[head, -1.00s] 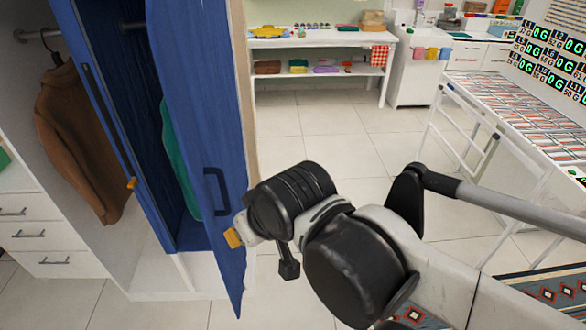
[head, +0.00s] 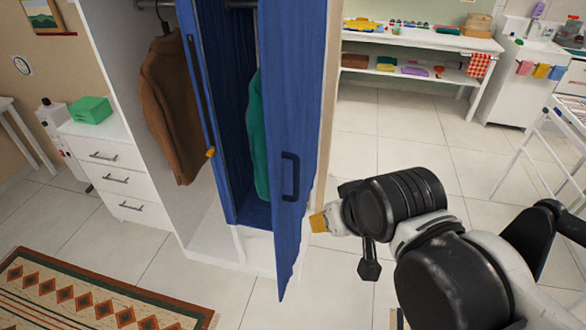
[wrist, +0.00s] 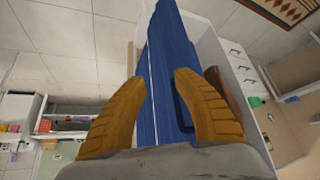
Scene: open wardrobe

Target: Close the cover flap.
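The blue cover flap (head: 305,105) hangs at the front right of the open wardrobe, swung outward, with a dark handle (head: 290,177) on its face. A second narrow blue panel (head: 197,75) stands to its left. Between them the blue interior shows a green garment (head: 258,140). My gripper (head: 319,222) has orange fingers and is just right of the flap's lower edge in the head view; I cannot tell whether it touches. In the wrist view my gripper (wrist: 161,78) is open, with the blue flap (wrist: 168,45) beyond and between the fingers.
A brown jacket (head: 168,105) hangs in the left bay. White drawers (head: 118,180) with a green box (head: 92,109) stand at the left. A patterned rug (head: 90,295) lies at front left. A white shelf table (head: 425,75) stands at the back right, with clear tiled floor before it.

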